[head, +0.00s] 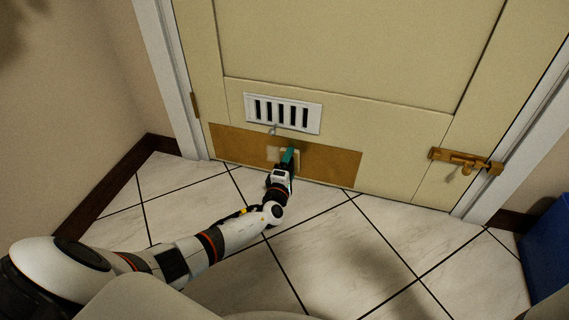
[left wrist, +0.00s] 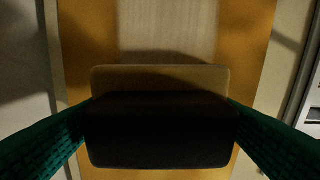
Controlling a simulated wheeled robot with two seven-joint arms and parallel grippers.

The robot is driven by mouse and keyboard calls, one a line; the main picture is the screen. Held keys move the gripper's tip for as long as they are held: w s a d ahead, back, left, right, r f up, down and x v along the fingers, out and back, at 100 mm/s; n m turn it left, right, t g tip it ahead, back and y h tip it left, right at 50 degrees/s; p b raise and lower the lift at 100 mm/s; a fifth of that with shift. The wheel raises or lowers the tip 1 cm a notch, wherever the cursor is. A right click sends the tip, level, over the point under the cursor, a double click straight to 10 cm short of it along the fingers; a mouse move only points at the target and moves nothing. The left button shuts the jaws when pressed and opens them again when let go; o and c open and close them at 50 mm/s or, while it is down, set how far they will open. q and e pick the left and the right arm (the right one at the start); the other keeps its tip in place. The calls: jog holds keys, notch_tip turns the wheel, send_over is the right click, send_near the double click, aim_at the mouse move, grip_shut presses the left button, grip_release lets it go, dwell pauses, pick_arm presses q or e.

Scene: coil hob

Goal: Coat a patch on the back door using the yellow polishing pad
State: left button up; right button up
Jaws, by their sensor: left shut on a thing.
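The back door (head: 350,50) is cream, with a brown panel (head: 335,167) along its bottom. A paler patch (left wrist: 167,28) shows on this panel in the left wrist view, just beyond the pad. My left gripper (head: 289,158) is low in front of the panel, its green fingers shut on the sides of the polishing pad (left wrist: 160,78). The pad looks dull yellow-brown at its far edge and almost black in shadow. It faces the panel closely; I cannot tell whether it touches. In the head view the gripper hides most of the pad. My right gripper is not in view.
A white vent (head: 283,112) with dark slots sits just above the panel, with a small hook-like piece (head: 272,129) below it. A brass bolt (head: 466,161) is at the door's right. A blue bin (head: 548,255) stands at far right. The tiled floor (head: 360,245) is clear.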

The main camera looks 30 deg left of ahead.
aim_at(277, 154)
pick_arm(q)
jog(key=shift+w+d+r+p, duration=0.1)
jog(key=shift+w+d, duration=0.2)
jog(key=shift+d, duration=0.65)
jog(key=shift+w+d+f+p, duration=0.1)
jog(key=shift+w+d, duration=0.2)
jog(key=shift+d, duration=0.6)
jog(key=shift+w+d+r+p, duration=0.1)
jog(key=shift+w+d, duration=0.2)
jog(key=shift+d, duration=0.65)
jog(key=shift+d+r, duration=0.1)
jog(key=shift+d, duration=0.05)
jog(key=shift+s+a+p, duration=0.15)
jog(key=shift+s+a, duration=0.05)
jog(key=shift+a, duration=0.45)
jog(key=shift+s+a+p, duration=0.2)
jog(key=shift+s+a, duration=0.05)
jog(key=shift+a, duration=0.45)
jog(key=shift+s+a+p, duration=0.15)
jog(key=shift+s+a, duration=0.05)
jog(key=shift+a, duration=0.45)
jog(key=shift+s+a, duration=0.2)
jog(key=shift+a, duration=0.75)
jog(key=shift+s+a, duration=0.15)
jog(key=shift+a, duration=0.8)
jog(key=shift+s+a, duration=0.2)
jog(key=shift+a, duration=0.75)
jog(key=shift+s+a, duration=0.1)
jog(key=shift+a, duration=0.55)
